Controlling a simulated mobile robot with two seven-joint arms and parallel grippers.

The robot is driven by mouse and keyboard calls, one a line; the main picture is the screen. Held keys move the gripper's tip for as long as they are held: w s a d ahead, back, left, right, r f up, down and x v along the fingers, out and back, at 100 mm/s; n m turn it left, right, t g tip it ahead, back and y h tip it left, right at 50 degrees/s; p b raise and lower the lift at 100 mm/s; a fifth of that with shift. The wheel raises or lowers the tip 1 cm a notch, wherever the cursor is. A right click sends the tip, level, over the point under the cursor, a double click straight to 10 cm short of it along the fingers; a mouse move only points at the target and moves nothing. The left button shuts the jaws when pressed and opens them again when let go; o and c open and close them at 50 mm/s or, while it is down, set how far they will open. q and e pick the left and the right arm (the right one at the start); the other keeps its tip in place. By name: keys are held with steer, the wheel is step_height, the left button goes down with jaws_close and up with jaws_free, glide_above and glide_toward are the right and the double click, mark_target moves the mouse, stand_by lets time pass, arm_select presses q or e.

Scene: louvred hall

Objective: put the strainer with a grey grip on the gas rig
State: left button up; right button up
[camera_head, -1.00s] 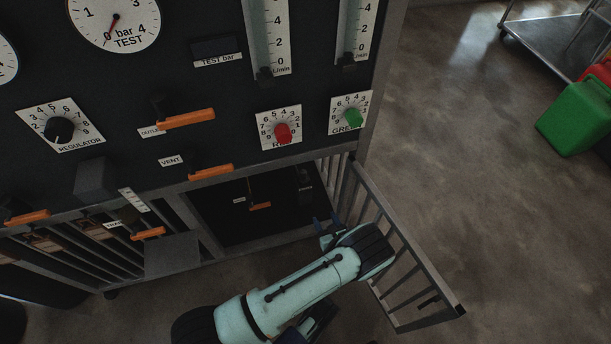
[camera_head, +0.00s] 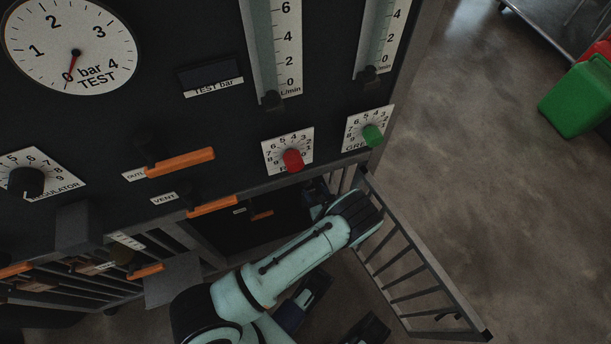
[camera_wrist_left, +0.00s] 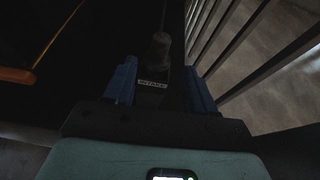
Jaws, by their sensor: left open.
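My left gripper (camera_head: 318,197) reaches into the open lower bay of the gas rig (camera_head: 225,130). Its blue fingers are apart in the left wrist view (camera_wrist_left: 160,88). Between and just beyond them stands a dark grey upright cylinder (camera_wrist_left: 160,45) above a small INTAKE label (camera_wrist_left: 153,84). This may be the strainer's grip, but it is too dark to be sure. Whether the fingers touch it cannot be told. No strainer mesh shows. Dark blue and black parts at the bottom of the head view may belong to my right gripper, whose state is unclear.
A barred metal gate (camera_head: 420,270) stands open to the right of my left arm. Orange levers (camera_head: 180,162) and red (camera_head: 292,160) and green knobs (camera_head: 373,135) project from the panel. A green container (camera_head: 582,98) stands on the floor at right, with bare floor between.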

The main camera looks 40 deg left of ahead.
mark_target(307, 180)
arm_select(q)
steer(key=b+x, duration=0.2)
steer(key=x, duration=0.5)
steer(key=shift+x, duration=0.8)
arm_select(e)
steer(key=shift+g, duration=0.8)
steer(key=shift+s+d+f, duration=0.1)
steer(key=shift+s+f, duration=0.3)
steer(key=shift+s, duration=0.35)
steer(key=shift+s+d+f, duration=0.1)
steer(key=shift+s+f, duration=0.3)
steer(key=shift+s, duration=0.4)
steer(key=shift+s+d+f, duration=0.1)
steer(key=shift+s+f, duration=0.3)
steer(key=shift+s, duration=0.35)
steer(key=shift+a, duration=0.1)
arm_select(q)
jaws_close()
